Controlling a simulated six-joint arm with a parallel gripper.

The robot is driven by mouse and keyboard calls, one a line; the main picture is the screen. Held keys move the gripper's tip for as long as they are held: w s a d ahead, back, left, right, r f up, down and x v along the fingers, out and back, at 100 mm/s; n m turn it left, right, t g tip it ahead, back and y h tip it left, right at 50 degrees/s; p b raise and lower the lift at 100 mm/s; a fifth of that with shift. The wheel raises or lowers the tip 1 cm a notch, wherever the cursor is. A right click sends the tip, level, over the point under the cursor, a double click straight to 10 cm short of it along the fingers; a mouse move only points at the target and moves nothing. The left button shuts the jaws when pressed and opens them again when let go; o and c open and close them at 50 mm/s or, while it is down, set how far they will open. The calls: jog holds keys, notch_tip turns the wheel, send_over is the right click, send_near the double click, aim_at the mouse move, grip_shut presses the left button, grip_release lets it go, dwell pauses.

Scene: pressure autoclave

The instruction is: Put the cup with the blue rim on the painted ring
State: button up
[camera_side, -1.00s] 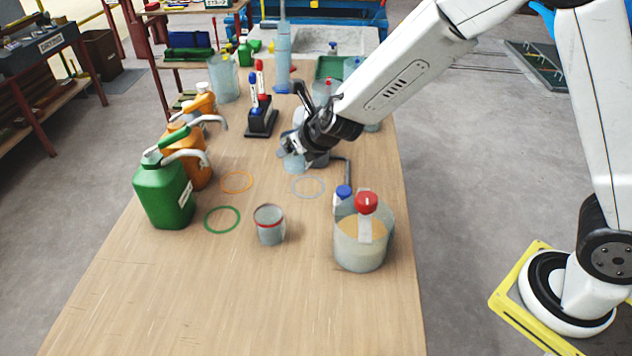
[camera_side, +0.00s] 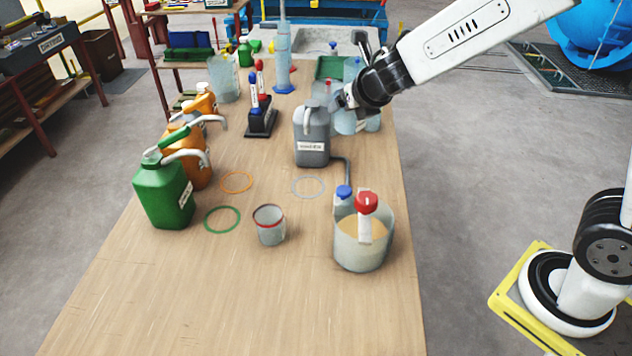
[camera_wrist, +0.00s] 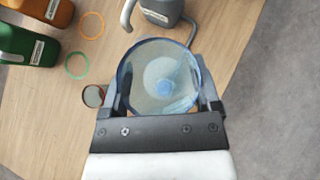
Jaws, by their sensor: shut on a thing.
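My gripper (camera_side: 345,100) is shut on the clear cup with the blue rim (camera_wrist: 160,75), which fills the middle of the wrist view between the fingers. In the side view the gripper is behind and right of the grey can, and the held cup is hard to tell from the clear vessels behind it. Three painted rings lie bare on the table: a grey-blue ring (camera_side: 308,198) in front of the grey can, an orange ring (camera_side: 236,192) and a green ring (camera_side: 221,232). The green ring (camera_wrist: 77,66) and orange ring (camera_wrist: 91,25) also show in the wrist view.
A grey can (camera_side: 312,135) with a spout stands behind the grey-blue ring. A red-rimmed cup (camera_side: 270,228) and a large tub (camera_side: 362,250) holding capped bottles stand in front. Green (camera_side: 165,195) and orange (camera_side: 192,155) cans line the left. The table's front is clear.

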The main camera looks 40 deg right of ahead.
jog(key=shift+s+d+r, duration=0.35)
jog(key=shift+s+d, duration=0.05)
jog(key=shift+s, duration=0.05)
jog(key=shift+f, duration=0.1)
jog(key=a+f+m+h, duration=0.1)
jog(key=a+f, duration=0.7)
jog(key=f, duration=0.1)
jog(key=shift+a, duration=0.3)
jog(key=shift+w+a+f, duration=0.3)
jog(key=shift+w+f, duration=1.25)
jog(key=shift+w, duration=0.65)
jog(key=shift+w+a+f, duration=0.35)
jog(key=shift+w+f, duration=1.15)
jog(key=shift+w, duration=0.7)
jog(key=shift+w+a+f, duration=0.3)
jog(key=shift+w+f, duration=1.25)
jog(key=shift+w, duration=0.65)
jog(key=shift+f, duration=0.1)
